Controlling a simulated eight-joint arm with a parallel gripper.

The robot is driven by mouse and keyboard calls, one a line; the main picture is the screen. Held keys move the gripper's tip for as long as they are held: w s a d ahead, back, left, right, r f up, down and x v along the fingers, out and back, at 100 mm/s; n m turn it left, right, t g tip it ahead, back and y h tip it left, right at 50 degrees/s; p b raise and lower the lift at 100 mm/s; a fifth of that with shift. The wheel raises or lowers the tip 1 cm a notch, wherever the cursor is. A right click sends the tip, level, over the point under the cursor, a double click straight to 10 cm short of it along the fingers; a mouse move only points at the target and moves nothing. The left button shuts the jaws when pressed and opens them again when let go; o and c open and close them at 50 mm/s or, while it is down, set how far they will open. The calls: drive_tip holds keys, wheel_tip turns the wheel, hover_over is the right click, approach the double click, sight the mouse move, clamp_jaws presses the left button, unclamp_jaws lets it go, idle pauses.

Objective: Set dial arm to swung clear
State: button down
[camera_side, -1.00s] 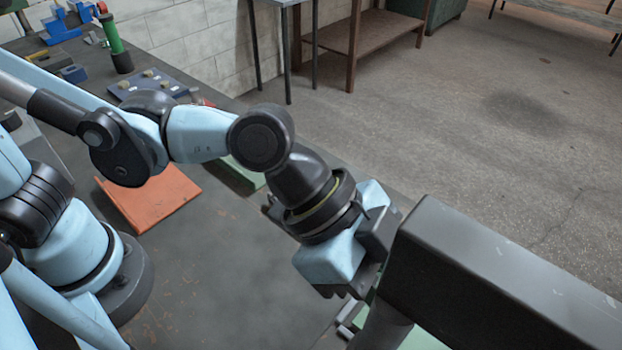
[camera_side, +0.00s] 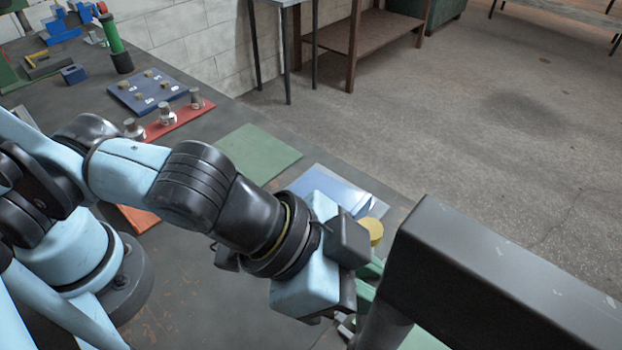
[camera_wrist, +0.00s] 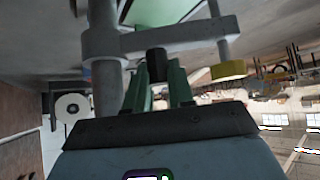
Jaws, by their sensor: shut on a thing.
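The dial arm (camera_wrist: 185,38) is a grey bar on a grey post (camera_wrist: 104,75) in the wrist view. A rod at its right end carries a yellow dial (camera_wrist: 228,70). The yellow dial (camera_side: 372,230) also shows beside my wrist in the side view. My gripper (camera_wrist: 158,75) has green fingers shut on the black knob (camera_wrist: 157,62) under the bar. In the side view my gripper (camera_side: 367,277) shows only part of its green fingers. My wrist and a dark beam hide the post and most of the bar there.
A large dark beam (camera_side: 500,290) fills the lower right of the side view, close to my wrist. A green mat (camera_side: 258,152), a light blue plate (camera_side: 330,185), a red strip with metal pegs (camera_side: 180,122) and a blue peg board (camera_side: 148,90) lie along the bench.

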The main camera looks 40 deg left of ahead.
idle(0.3)
drive_tip(key=c, duration=1.3)
unclamp_jaws()
drive_tip(key=shift+w+d, duration=0.1)
